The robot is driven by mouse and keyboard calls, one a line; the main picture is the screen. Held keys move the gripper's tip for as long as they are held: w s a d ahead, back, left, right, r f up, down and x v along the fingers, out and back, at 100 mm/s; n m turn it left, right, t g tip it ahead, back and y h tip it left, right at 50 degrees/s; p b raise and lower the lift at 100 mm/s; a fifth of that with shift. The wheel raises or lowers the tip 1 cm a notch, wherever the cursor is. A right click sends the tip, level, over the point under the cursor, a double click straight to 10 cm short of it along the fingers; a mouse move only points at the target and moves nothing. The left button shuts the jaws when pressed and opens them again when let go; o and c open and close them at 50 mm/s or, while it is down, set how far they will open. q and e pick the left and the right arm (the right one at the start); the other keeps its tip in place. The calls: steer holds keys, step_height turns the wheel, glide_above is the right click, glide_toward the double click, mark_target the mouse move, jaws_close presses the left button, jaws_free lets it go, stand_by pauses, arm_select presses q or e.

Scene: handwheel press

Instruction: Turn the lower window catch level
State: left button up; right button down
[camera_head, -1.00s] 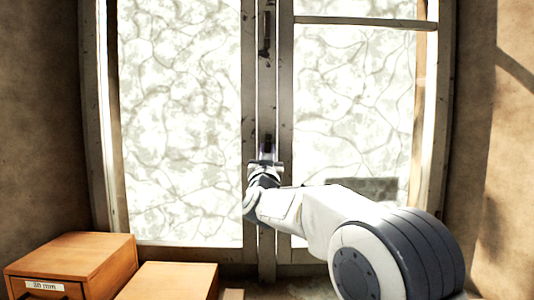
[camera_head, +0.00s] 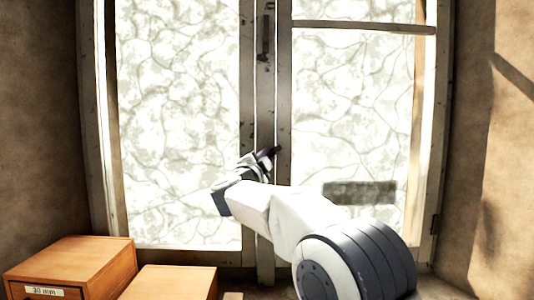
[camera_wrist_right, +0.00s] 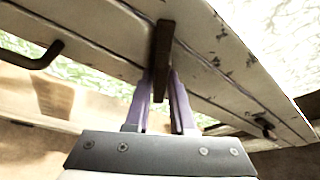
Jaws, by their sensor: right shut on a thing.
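The lower window catch (camera_wrist_right: 163,45) is a dark brown bar on the pale, chipped window frame. In the right wrist view it stands between the two purple fingers of my right gripper (camera_wrist_right: 161,80), which is shut on it. In the head view my right gripper (camera_head: 263,160) is at the middle post of the window, tilted. A dark tip of the lower catch (camera_head: 272,152) shows there, leaning; the rest is hidden by the gripper. My left gripper is not in view.
An upper catch (camera_head: 266,36) hangs upright higher on the middle post. Wooden drawer boxes stand at the lower left, one with a labelled drawer (camera_head: 70,265) and a lower one (camera_head: 172,283). A dark hook-shaped handle (camera_wrist_right: 40,55) shows in the wrist view.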

steer(key=m+g+p, duration=0.1)
steer(key=m, duration=0.2)
steer(key=shift+m, duration=0.4)
steer(key=shift+f+m+g+p, duration=0.15)
steer(key=shift+m+g+p, duration=0.6)
steer(key=shift+m, duration=0.75)
steer(key=c, duration=0.8)
jaws_free()
steer(key=shift+c, duration=0.2)
